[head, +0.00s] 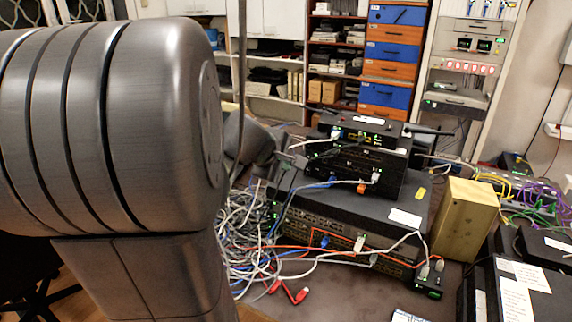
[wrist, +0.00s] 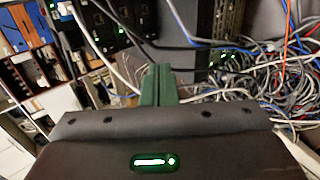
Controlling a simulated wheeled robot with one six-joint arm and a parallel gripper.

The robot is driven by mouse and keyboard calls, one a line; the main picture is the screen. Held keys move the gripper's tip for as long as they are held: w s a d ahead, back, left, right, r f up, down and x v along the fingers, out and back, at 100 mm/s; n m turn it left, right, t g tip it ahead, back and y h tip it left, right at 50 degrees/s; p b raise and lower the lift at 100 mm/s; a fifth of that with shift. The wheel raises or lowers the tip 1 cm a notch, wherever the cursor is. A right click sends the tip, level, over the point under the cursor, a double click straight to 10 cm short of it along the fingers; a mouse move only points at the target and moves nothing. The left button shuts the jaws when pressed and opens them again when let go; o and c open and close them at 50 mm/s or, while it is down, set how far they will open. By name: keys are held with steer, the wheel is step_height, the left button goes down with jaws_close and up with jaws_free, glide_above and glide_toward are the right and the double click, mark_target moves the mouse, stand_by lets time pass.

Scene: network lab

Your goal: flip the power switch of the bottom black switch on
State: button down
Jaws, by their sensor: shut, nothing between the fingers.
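A stack of black network devices stands on the table in the head view. At its base are wide black units with rows of ports, and the bottom black switch (head: 345,250) is the lowest of them, partly covered by cables. I cannot make out its power switch. My gripper shows in the wrist view as two green fingers (wrist: 157,78) pressed together and empty. In the head view my large arm link hides much of the left, and the gripper end is hard to make out near the left side of the stack. Black devices with green lights (wrist: 108,28) lie beyond the fingers.
A tangle of grey cables (head: 245,235) lies left of the stack, also in the wrist view (wrist: 250,85). Orange and white cables cross the stack's front. A yellowish box (head: 466,220) stands at its right, near a small black device (head: 429,285). Shelves stand behind.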

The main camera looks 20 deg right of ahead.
mark_target(308, 171)
steer(key=shift+d+r+p, duration=0.15)
steer(key=shift+p, duration=0.65)
steer(key=shift+p, duration=0.75)
steer(key=shift+s+a+f+p, duration=0.15)
steer(key=shift+f+p, duration=0.35)
steer(key=shift+p, duration=0.25)
steer(key=shift+a+f+p, duration=0.1)
steer(key=shift+f+p, duration=0.35)
steer(key=shift+p, duration=0.25)
steer(key=b+x, duration=0.1)
steer(key=x, duration=0.4)
steer(key=b+x, duration=0.2)
steer(key=x, duration=0.2)
steer(key=shift+f, duration=0.5)
steer(key=shift+w+d+y+p, duration=0.3)
steer(key=shift+w+d+p, duration=0.15)
steer(key=shift+w+d, duration=0.45)
steer(key=shift+w+d+f, duration=0.2)
steer(key=shift+w+d, duration=0.45)
steer(key=shift+d, duration=0.1)
